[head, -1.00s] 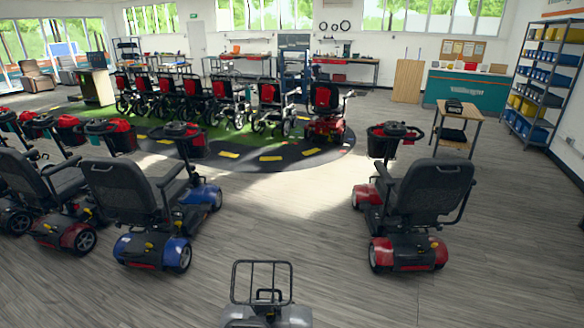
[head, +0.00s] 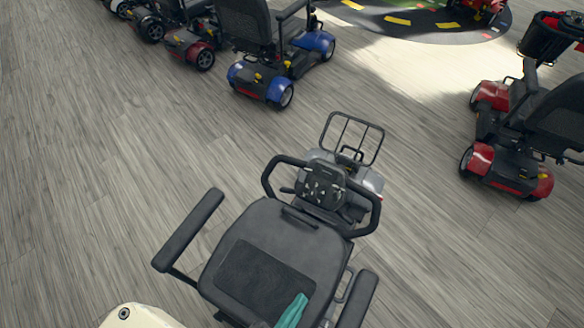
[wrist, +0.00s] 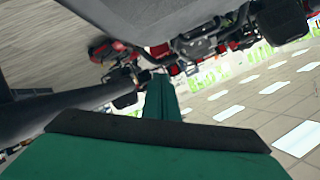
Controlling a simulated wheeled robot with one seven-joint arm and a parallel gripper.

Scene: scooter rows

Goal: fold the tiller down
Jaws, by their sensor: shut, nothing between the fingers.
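The grey scooter stands right in front of me in the head view. Its tiller (head: 322,188) has a black loop handlebar and a dark control panel, just ahead of the seat (head: 270,262); I cannot tell its exact tilt. My gripper (head: 292,310) shows as a teal piece over the seat's lower right part, apart from the tiller. In the wrist view my green gripper fingers (wrist: 162,98) are together and empty. Dark scooter parts fill the top and left there, too close and tilted to name surely.
Armrests (head: 190,230) flank the seat, and a wire frame (head: 352,138) stands at the scooter's front. A blue scooter (head: 275,60) is at upper left, a red one (head: 515,135) at right. The wooden floor (head: 90,200) at left is clear.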

